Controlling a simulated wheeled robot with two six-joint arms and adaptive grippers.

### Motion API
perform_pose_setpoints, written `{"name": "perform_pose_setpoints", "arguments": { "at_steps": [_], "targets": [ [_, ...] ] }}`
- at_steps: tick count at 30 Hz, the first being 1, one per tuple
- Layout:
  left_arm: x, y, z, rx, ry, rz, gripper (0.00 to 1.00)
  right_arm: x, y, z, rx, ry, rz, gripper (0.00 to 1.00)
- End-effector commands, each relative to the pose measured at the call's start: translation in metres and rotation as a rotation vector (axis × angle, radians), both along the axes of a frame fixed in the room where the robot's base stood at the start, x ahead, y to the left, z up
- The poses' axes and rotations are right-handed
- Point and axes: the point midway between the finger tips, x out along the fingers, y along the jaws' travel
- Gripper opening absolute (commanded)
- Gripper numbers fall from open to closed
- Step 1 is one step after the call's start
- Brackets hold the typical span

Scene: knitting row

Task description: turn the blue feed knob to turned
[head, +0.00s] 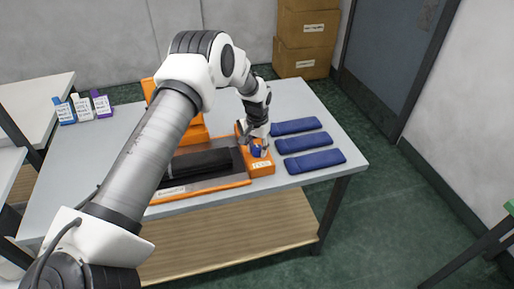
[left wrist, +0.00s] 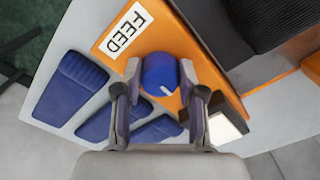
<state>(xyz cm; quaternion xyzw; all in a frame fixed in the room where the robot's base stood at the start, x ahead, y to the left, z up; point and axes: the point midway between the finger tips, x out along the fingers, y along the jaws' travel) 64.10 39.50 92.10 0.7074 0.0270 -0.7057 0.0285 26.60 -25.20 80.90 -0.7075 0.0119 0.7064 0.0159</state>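The blue feed knob (head: 256,150) sits on an orange panel (head: 262,168) at the right end of the knitting machine. In the left wrist view the round knob (left wrist: 159,72) carries a short white mark on its lower right side. A white label reading FEED (left wrist: 125,30) is beside it on the panel. My left gripper (left wrist: 160,70) points down over the knob, one finger on each side. It looks open, with narrow gaps to the knob; whether a fingertip touches it is hard to tell. My right gripper is not in view.
Three blue knitted pieces (head: 308,143) lie right of the machine. A dark fabric roll (head: 200,163) lies on the machine bed. Bottles (head: 82,107) stand at the table's left. A white and black part (left wrist: 230,120) is close to my right-hand finger in the wrist view.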

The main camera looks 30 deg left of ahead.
Motion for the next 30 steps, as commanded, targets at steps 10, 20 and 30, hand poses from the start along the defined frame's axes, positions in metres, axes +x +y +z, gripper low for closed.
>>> {"name": "perform_pose_setpoints", "arguments": {
  "at_steps": [10,20,30],
  "targets": [
    [0.000,0.001,0.000,0.001,-0.002,-0.006,0.05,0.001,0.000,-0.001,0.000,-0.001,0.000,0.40],
    [0.001,0.001,-0.001,0.002,-0.005,-0.115,0.05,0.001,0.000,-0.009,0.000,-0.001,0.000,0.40],
    [0.001,0.001,-0.001,0.003,-0.007,-0.394,0.05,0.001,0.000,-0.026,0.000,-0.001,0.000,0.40]
  ]
}}
